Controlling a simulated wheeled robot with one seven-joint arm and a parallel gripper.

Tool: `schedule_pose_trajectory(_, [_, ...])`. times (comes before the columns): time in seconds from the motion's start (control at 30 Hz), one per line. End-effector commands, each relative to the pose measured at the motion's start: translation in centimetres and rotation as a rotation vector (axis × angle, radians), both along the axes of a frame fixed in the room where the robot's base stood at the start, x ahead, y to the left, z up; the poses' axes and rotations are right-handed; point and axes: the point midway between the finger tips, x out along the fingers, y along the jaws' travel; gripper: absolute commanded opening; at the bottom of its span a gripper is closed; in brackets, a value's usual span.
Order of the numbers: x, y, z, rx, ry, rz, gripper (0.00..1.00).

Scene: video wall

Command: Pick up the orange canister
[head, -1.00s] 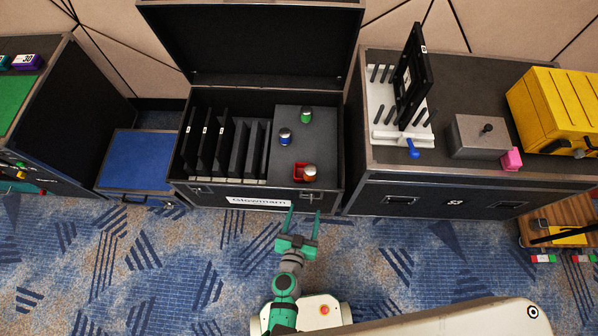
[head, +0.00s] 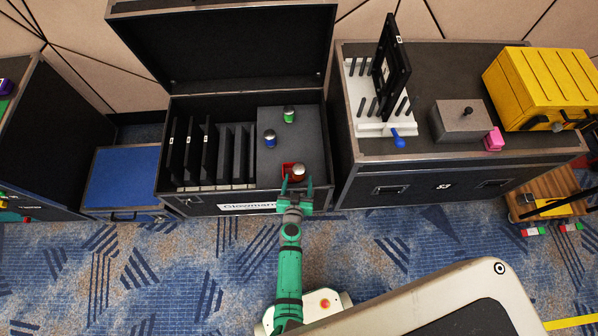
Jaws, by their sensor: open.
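The orange canister (head: 299,171) has a silvery top and stands at the front right of the open black case (head: 328,150), on its grey foam. A red holder (head: 287,168) shows beside it. My gripper (head: 297,186) is open at the case's front edge, its two fingers pointing at the canister. The near part of the canister is partly hidden by the gripper. I cannot tell whether the fingers reach around it or stop just short. A blue canister (head: 270,137) and a green canister (head: 288,115) stand farther back on the same foam.
Dark upright panels (head: 190,150) fill the case's left side, and its raised lid (head: 225,50) stands behind. To the right, a black case carries a white rack (head: 385,128), a grey box (head: 462,121) and a yellow case (head: 540,88). A low blue-topped box (head: 122,178) is at left.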

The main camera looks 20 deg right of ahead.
Motion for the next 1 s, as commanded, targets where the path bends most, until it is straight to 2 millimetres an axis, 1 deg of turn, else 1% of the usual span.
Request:
schedule_pose_trajectory(0.03, [0.4,-0.1,-0.1,-0.001,0.001,0.002,0.62])
schedule_pose_trajectory(0.33, [1.5,-0.5,-0.7,-0.002,0.001,0.003,0.62])
schedule_pose_trajectory(0.7, [4.7,-1.9,-2.4,-0.002,0.0,0.002,0.62])
schedule_pose_trajectory(0.8, [5.1,-2.0,-2.6,-0.001,-0.001,0.001,0.62])
schedule_pose_trajectory(1.0, [5.2,-2.0,-2.6,0.0,-0.001,0.002,0.62])
